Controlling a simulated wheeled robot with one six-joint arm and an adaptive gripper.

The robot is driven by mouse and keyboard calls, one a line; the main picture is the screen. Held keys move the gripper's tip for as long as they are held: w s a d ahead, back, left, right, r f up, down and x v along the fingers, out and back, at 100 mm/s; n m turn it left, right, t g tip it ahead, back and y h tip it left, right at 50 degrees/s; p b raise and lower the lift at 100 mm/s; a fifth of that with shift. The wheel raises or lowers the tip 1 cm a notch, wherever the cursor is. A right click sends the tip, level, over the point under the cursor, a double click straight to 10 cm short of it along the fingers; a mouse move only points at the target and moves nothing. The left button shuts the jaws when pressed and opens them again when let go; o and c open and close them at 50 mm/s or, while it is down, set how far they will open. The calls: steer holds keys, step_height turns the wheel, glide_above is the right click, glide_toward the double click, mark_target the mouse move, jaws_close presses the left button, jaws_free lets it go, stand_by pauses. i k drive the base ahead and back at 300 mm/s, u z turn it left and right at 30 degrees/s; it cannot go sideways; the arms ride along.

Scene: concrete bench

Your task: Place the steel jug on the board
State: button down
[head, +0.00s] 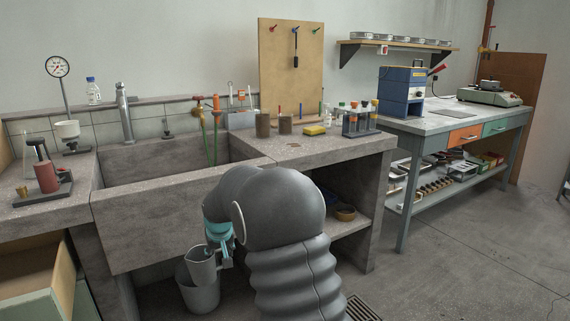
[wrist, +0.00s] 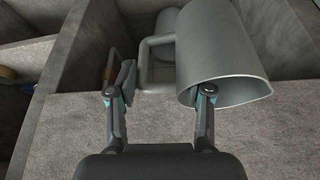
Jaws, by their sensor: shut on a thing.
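The steel jug (head: 202,270) is a grey tapered vessel with a side handle. It hangs in front of the sink, low and apart from the bench. My gripper (head: 223,257) is shut on it. In the wrist view the jug (wrist: 228,50) is tilted, its wide mouth toward the camera. Its handle (wrist: 143,62) lies between the fingers of my gripper (wrist: 165,88), and the right finger overlaps the jug's rim. The exact contact is partly hidden. An upright tan board (head: 275,75) with red, blue and green pegs stands at the back of the bench; a dark tool hangs from the middle peg.
A grey bucket (head: 198,294) stands below the jug. The concrete sink (head: 165,160) is behind my arm. Two brown cylinders (head: 263,125), a yellow sponge (head: 315,130) and a rack of tubes (head: 360,130) stand before or beside the board. The bench's front right is mostly clear.

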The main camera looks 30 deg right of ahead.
mark_target(341, 142)
steer(key=z, duration=2.7)
steer(key=k, duration=0.95)
steer(key=u, duration=1.6)
steer(key=i, duration=0.5)
